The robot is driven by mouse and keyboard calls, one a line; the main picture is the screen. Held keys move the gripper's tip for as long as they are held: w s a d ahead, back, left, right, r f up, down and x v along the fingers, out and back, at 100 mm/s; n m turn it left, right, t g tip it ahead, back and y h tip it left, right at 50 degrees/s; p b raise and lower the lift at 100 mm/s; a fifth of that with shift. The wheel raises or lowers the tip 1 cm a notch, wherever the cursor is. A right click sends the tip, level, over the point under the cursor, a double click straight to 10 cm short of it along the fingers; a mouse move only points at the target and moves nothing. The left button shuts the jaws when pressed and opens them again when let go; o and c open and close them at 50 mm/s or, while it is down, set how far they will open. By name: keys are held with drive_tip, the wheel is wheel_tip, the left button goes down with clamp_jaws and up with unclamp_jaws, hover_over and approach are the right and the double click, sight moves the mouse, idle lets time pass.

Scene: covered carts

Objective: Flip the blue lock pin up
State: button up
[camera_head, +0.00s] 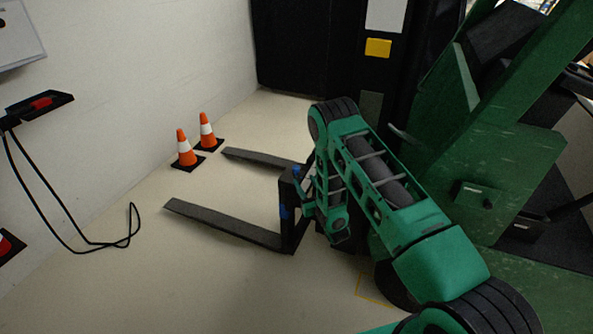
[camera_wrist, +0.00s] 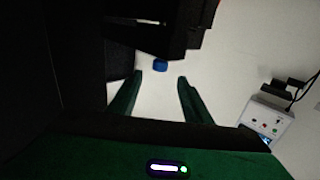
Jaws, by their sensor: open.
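The blue lock pin (camera_wrist: 160,65) shows in the wrist view as a small rounded blue piece at the edge of a dark metal part. My gripper (camera_wrist: 160,76) is open and empty, with one green finger on each side. The pin appears just beyond the gap between the fingertips, and I see no contact. In the head view, blue parts (camera_head: 284,212) show on the dark upright fork carriage (camera_head: 289,234), beside my arm. I cannot tell which of them is the pin seen at the wrist. My arm hides part of the carriage and the gripper's fingers there.
Two dark forks, one near (camera_head: 222,222) and one far (camera_head: 258,157), reach left from the carriage. Two orange cones (camera_head: 185,150) stand by the white wall. A green machine body (camera_head: 505,165) stands at the right. A cable (camera_head: 75,249) hangs at the left. Open floor lies between.

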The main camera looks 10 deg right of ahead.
sight(298, 170)
drive_tip(key=w, duration=0.3)
drive_tip(key=w+a, duration=0.1)
drive_tip(key=w, duration=0.6)
drive_tip(key=shift+a, duration=0.3)
